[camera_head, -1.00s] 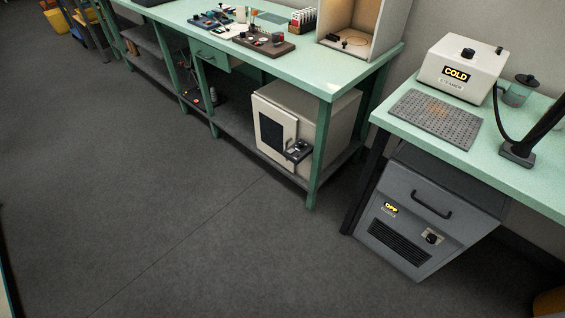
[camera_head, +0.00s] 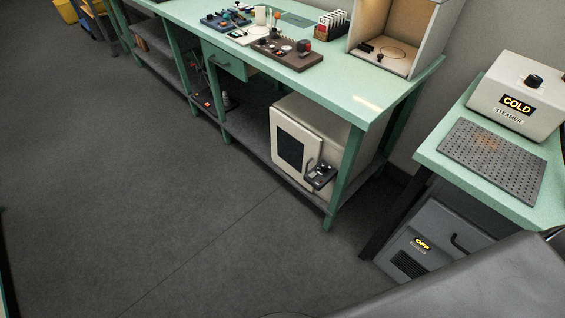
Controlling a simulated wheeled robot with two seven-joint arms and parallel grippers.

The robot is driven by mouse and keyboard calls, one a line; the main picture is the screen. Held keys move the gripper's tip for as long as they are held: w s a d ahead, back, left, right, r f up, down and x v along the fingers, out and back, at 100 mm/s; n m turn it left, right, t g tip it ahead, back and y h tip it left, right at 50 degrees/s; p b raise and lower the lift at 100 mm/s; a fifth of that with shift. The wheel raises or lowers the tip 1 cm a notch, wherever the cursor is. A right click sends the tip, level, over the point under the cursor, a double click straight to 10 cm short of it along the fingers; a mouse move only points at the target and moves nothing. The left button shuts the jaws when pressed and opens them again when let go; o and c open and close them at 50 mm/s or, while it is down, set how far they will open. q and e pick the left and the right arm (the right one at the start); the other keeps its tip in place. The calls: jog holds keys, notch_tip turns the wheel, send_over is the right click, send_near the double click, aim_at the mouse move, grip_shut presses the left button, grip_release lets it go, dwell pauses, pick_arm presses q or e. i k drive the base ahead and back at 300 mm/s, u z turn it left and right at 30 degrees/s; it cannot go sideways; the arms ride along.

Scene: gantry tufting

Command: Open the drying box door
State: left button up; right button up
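No label naming the drying box is readable. A cream box (camera_head: 326,134) stands on the lower shelf of the long green bench. Its front has a dark window panel (camera_head: 291,149) and looks shut; a small dark fixture (camera_head: 320,176) sits at its right front edge. A grey cabinet (camera_head: 439,236) stands under the right bench, with a lit "OFF" sign, a vent and a dark handle (camera_head: 459,243). Its front also looks shut, and its lower right is hidden behind a grey part of mine. Neither of my grippers is in view.
The right bench (camera_head: 470,186) carries a steamer (camera_head: 518,103) reading "COLD" and a perforated mat (camera_head: 493,159). The long green bench (camera_head: 346,88) holds tools, a rack and an open-fronted booth (camera_head: 400,38). The dark floor (camera_head: 150,200) at left and centre is clear.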

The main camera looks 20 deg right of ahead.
aim_at(295, 149)
jog(key=z, duration=0.5)
jog(key=i, duration=0.9)
jog(key=z, duration=0.85)
